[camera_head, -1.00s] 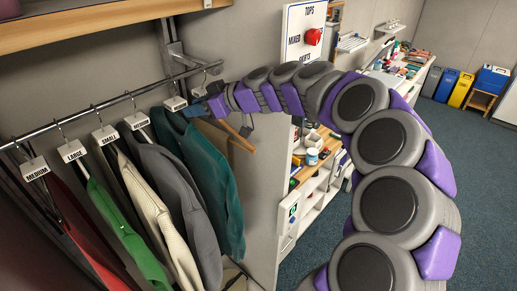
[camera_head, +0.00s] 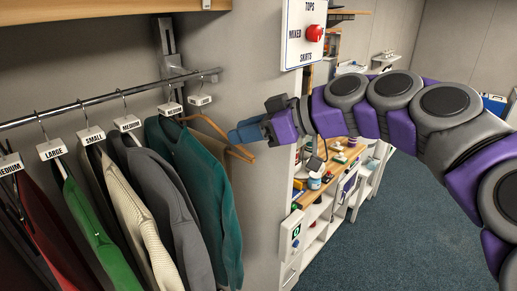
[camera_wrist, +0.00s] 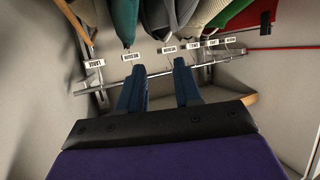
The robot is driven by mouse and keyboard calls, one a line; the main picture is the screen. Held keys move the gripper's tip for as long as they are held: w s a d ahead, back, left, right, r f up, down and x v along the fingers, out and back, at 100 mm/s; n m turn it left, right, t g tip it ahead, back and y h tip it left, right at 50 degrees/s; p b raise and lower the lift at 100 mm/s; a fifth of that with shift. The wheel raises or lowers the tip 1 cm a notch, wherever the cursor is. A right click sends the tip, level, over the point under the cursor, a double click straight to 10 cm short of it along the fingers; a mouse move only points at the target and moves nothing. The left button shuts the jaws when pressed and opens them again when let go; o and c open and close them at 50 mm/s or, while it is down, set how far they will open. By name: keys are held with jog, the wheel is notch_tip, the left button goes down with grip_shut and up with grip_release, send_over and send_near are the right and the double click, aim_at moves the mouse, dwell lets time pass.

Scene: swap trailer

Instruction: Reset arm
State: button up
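My gripper (camera_head: 236,134) has blue fingers and stands at the right end of the clothes rail in the head view, close to an empty wooden hanger (camera_head: 212,124). In the head view I cannot tell whether the fingers touch the hanger. In the wrist view, the two fingers of my gripper (camera_wrist: 159,66) stand apart with nothing between them, pointing at the rail (camera_wrist: 115,83). My arm reaches in from the right, partly bent.
Several garments with size tags hang on the rail (camera_head: 85,102), the teal one (camera_head: 213,190) nearest my gripper. A wooden shelf (camera_head: 110,14) is above. A sign with a red button (camera_head: 315,33) is on the wall. Cluttered white shelving (camera_head: 318,215) and open carpet (camera_head: 385,230) lie to the right.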

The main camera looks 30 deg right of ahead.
jog(key=s+a+f+m+g+h+b, duration=0.1)
jog(key=s+a+f+g+h+b, duration=0.1)
jog(key=s+a+f+g, duration=0.45)
jog(key=s+a+f+m+g+h+b, duration=0.15)
jog(key=s+a+f, duration=0.25)
jog(key=a+f, duration=0.55)
jog(key=s+d+f+m+g+h+b, duration=0.1)
jog(key=s+d+f+m+g+h, duration=0.1)
jog(key=s+f, duration=0.5)
jog(key=s+d+f+m+g+h+b, duration=0.1)
jog(key=s+d+f+m+g+h, duration=0.1)
jog(key=s+f, duration=0.6)
notch_tip(320, 180, down, 5)
jog(key=shift+s+d+f+m+h, duration=0.15)
jog(key=shift+d+m+h, duration=0.6)
jog(key=shift+d, duration=0.5)
jog(key=shift+a, duration=0.25)
jog(key=shift+o, duration=0.4)
